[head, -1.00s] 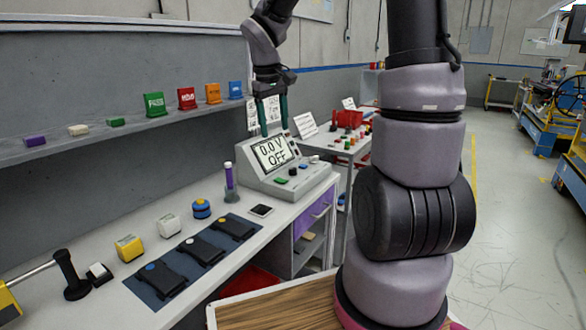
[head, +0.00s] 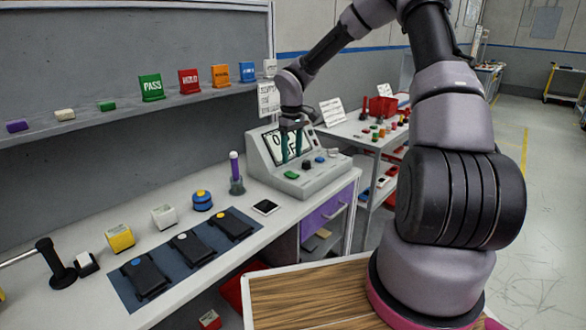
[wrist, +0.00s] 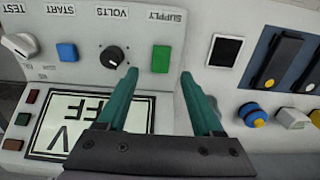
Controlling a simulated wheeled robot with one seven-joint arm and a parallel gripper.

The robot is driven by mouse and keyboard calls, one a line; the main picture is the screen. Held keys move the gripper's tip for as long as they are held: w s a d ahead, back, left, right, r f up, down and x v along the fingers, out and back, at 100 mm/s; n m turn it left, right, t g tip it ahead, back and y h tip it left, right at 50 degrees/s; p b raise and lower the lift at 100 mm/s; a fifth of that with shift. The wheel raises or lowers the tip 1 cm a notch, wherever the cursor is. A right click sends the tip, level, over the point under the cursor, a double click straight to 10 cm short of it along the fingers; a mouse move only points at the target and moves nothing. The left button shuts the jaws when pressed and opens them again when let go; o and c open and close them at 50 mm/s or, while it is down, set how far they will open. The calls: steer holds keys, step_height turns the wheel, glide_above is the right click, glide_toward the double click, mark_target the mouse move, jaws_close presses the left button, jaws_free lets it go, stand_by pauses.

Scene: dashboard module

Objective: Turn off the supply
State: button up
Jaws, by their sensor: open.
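The grey supply console (head: 262,172) stands at the far end of the bench. In the wrist view, its green button (wrist: 161,59) sits beside the SUPPLY label, with a black VOLTS knob (wrist: 112,57), a blue START button (wrist: 67,52) and a white TEST lever (wrist: 20,45) along the same row. The console's display (wrist: 62,125) shows "V" and "FF" upside down, the rest hidden by my gripper. My gripper (head: 291,158) is open and empty, pointing down over the console. In the wrist view, the green button appears between and just beyond its teal fingertips (wrist: 158,75).
A dark mat (head: 120,290) with several black devices lies nearer on the bench. Coloured blocks stand on the shelf (head: 130,118). A wood-topped surface (head: 310,295) is in front.

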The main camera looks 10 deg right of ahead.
mark_target(292, 174)
step_height(292, 174, down, 6)
steer(key=shift+r, duration=0.1)
